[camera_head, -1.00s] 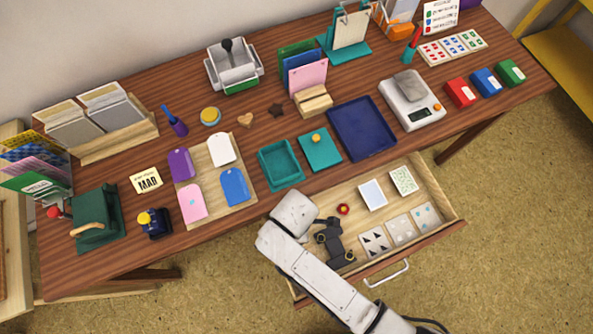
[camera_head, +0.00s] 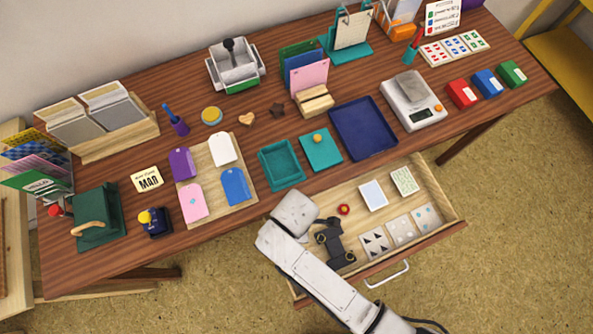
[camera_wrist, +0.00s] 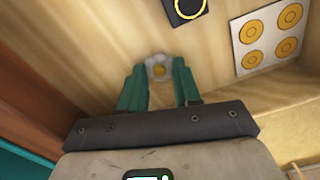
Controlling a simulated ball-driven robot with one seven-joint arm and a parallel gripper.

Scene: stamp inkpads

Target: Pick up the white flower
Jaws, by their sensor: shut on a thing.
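The white flower (camera_wrist: 157,65) has a yellow centre and shows in the wrist view between the tips of my gripper's green fingers. My gripper (camera_wrist: 158,84) is shut on the flower, low inside the open wooden drawer. In the head view my gripper (camera_head: 330,244) is over the left part of the drawer (camera_head: 441,192). The flower is hidden there behind my arm and gripper.
A red round piece (camera_head: 343,210) lies in the drawer near my gripper. Several patterned cards, including a dotted one (camera_head: 403,181), lie to its right. The desk top (camera_head: 110,265) above the drawer holds a blue tray (camera_head: 362,128) and a teal tray (camera_head: 281,164).

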